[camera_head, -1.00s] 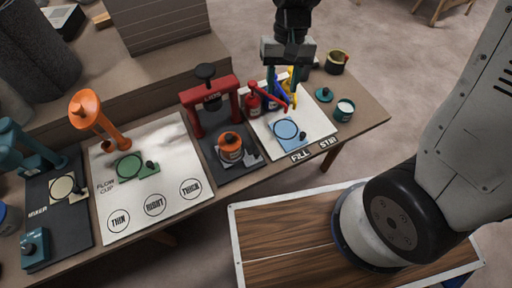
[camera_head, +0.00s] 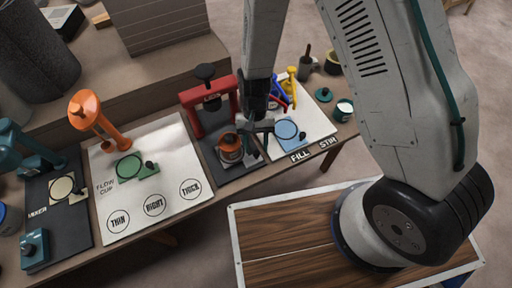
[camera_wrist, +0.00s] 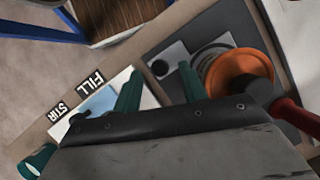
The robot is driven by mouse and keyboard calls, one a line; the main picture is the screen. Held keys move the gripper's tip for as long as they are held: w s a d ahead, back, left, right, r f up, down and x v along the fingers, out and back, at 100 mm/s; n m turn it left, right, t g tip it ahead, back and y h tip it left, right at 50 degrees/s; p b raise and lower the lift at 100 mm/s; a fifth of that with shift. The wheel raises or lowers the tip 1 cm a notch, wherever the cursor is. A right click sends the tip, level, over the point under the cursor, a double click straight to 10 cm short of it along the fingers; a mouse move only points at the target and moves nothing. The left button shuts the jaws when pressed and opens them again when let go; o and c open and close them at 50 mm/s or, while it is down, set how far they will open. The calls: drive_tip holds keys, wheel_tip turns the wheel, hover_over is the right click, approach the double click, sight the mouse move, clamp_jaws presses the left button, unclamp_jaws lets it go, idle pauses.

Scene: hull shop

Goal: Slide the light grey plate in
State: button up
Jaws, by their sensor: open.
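The light grey plate (camera_wrist: 174,54) lies on the dark grey base (camera_wrist: 197,22) of the red press (camera_head: 187,112), beside the orange pot. In the wrist view a black knob (camera_wrist: 160,68) stands on it. In the head view my gripper partly hides the plate (camera_head: 251,159). My gripper (camera_wrist: 160,74) is open and empty, its two teal fingers pointing at the plate, with the knob between the fingertips in the picture. I cannot tell the height left above it. In the head view my gripper (camera_head: 258,143) is just right of the orange pot (camera_head: 230,151).
The orange pot is close beside one finger. Right of the press is a white board (camera_head: 318,124) with a light blue plate (camera_head: 292,140) and blue and yellow tools. A white flow-cup board (camera_head: 115,212) lies left. A wooden-topped surface (camera_head: 290,230) is in front.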

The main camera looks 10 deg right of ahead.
drive_tip(key=shift+x, duration=1.05)
clamp_jaws()
drive_tip(key=shift+w+a, duration=0.2)
drive_tip(key=shift+w, duration=0.5)
drive_tip(key=shift+w+a, duration=0.2)
drive_tip(key=shift+w, duration=0.55)
drive_tip(key=shift+w+a, duration=0.2)
drive_tip(key=shift+w, duration=0.5)
unclamp_jaws()
drive_tip(key=shift+r, duration=0.15)
drive_tip(key=v, duration=0.7)
drive_tip(key=shift+r, duration=0.3)
drive_tip(key=shift+w, duration=0.1)
